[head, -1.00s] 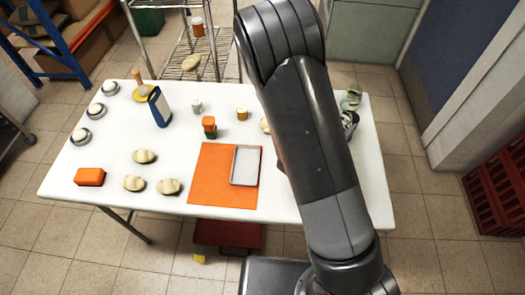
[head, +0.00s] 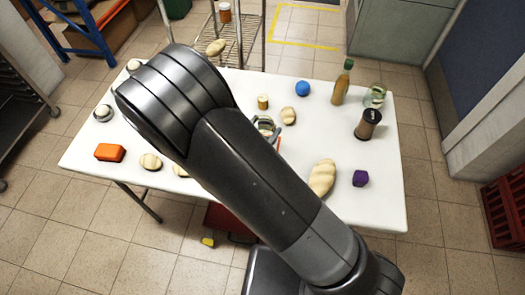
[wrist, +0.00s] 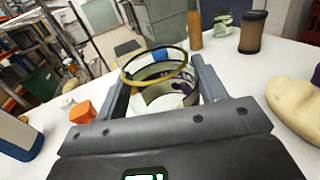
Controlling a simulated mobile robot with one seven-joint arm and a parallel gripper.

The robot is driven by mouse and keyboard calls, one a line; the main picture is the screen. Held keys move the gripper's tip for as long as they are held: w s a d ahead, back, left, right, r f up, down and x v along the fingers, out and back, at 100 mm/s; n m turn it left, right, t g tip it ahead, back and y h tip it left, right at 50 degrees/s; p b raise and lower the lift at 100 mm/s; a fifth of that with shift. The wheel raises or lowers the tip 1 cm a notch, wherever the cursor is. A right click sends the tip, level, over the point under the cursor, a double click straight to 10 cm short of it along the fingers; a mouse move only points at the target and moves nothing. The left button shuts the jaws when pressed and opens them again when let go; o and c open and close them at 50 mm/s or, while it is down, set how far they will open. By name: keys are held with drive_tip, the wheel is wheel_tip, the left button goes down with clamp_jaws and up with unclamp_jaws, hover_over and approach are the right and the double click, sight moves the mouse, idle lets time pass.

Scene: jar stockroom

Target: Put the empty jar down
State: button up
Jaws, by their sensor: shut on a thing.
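The clear glass jar (wrist: 158,72) with a yellowish rim stands roughly upright between the two fingers of my gripper (wrist: 162,88) in the wrist view. My gripper is shut on it. In the head view the jar (head: 263,122) shows just right of my arm, over the middle of the white table (head: 330,208). The arm hides much of the gripper there. I cannot tell whether the jar's base touches the table. I see no contents clearly; the colours seen through the glass may be things behind it.
Another glass jar (head: 375,95), a bottle (head: 342,82) and a dark shaker (head: 367,124) stand at the back right. A blue ball (head: 302,88) lies at the back. Clear tabletop lies between these things.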

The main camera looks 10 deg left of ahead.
drive_tip(key=shift+a+f, duration=0.1)
drive_tip(key=shift+f, duration=3.8)
drive_tip(key=shift+f, duration=0.15)
drive_tip(key=o, duration=1.1)
drive_tip(key=shift+s+a, duration=0.15)
drive_tip(key=shift+s, duration=0.2)
drive_tip(key=v, duration=1.1)
drive_tip(key=shift+s, duration=0.2)
